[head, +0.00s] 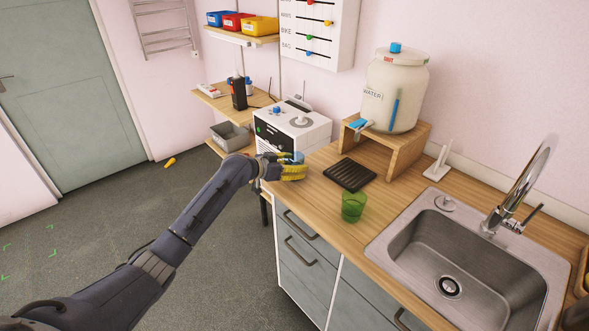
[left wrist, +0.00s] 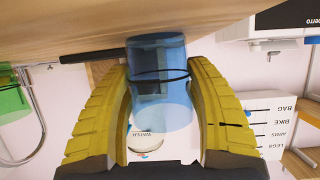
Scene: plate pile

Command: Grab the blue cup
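The blue cup (left wrist: 160,92) is see-through with a dark ring round it. In the left wrist view it is between the two yellow fingers of my left gripper (left wrist: 158,68), which lie against its sides. In the head view the cup (head: 297,157) shows just above the yellow fingers (head: 291,170) at the counter's left end, partly hidden by them. The cup looks upright, at or very near the counter top. My right gripper is in neither view.
A green cup (head: 353,207) stands on the wooden counter (head: 322,208), near a dark ridged mat (head: 350,174). A white machine (head: 292,124) stands behind my left gripper. A water jar (head: 395,92) sits on a wooden stand. The sink (head: 440,275) is at the right.

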